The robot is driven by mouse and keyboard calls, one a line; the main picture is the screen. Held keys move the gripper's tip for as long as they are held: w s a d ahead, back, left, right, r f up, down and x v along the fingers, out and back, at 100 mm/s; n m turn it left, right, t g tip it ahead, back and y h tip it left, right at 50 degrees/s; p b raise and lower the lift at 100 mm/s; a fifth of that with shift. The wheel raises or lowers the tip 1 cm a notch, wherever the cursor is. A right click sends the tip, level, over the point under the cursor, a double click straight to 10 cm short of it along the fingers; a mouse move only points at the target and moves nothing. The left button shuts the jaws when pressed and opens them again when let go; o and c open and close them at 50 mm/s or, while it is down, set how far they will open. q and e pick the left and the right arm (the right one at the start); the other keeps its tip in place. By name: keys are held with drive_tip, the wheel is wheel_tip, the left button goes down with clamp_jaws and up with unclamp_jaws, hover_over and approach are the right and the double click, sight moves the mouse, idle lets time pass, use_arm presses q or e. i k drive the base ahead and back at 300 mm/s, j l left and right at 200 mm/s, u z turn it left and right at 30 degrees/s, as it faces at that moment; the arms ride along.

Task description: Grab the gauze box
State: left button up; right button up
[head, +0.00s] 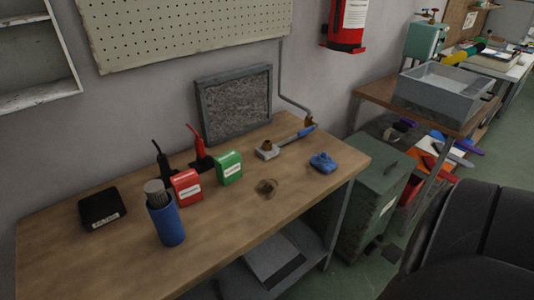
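Two small boxes with white labels stand on the wooden workbench (120,215): a red box (187,188) and a green box (229,168) to its right. A low black box (101,209) with a small white label lies at the bench's left. The label print is too small to read, so I cannot tell which one is the gauze box. Neither of my grippers is in the head view.
A blue cylinder (168,225) stands in front of the red box. Black and red cable leads (197,142) rise behind it. A grey framed panel (234,103) leans at the wall. A blue-handled tool (290,141) and blue item (322,162) lie right. The bench's front middle is clear.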

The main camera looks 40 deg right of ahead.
sight(228, 165)
drive_tip(key=z, duration=1.1)
drive_tip(key=i+l+u, duration=0.1)
drive_tip(key=l+u, duration=0.1)
drive_tip(key=l, duration=0.2)
